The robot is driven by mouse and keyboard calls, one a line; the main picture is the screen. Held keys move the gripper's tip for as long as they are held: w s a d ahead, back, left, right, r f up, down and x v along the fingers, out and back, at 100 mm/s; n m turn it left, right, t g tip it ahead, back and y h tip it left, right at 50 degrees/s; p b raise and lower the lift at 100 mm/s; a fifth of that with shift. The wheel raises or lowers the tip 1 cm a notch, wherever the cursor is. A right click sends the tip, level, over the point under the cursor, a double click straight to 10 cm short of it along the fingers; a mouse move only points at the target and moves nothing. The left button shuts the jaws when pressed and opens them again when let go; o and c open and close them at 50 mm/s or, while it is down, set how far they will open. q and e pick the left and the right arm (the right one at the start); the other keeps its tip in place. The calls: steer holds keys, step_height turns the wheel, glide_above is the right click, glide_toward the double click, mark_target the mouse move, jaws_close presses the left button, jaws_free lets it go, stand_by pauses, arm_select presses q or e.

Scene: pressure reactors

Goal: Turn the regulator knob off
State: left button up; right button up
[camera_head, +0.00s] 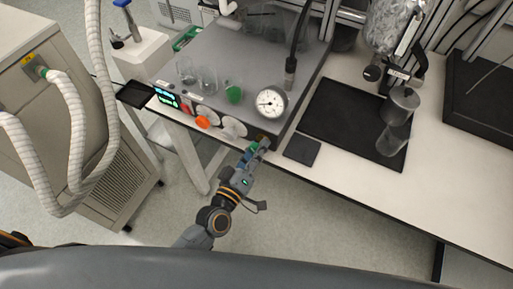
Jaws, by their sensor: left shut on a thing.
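The grey reactor unit (325,52) stands on the white bench, with a round white pressure gauge (271,102) near its front right corner. My left gripper (261,143) reaches up to the unit's front face, below the gauge. It is shut on the regulator knob at the right end of the front panel. The fingers mostly hide the knob, so its turn position cannot be read. My right gripper is not in view.
A small dark pad (302,149) lies just right of my gripper. A black mat (337,118) carries a metal and glass vessel (394,135). A beige cabinet with white hoses (75,150) stands at left. The floor before the bench is clear.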

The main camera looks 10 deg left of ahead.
arm_select(q)
steer(key=n, duration=0.4)
steer(key=shift+f+n+b, duration=0.1)
steer(key=shift+n+b, duration=0.3)
steer(key=n+b, duration=0.1)
steer(key=n, duration=0.4)
stand_by(0.4)
steer(key=o, duration=1.2)
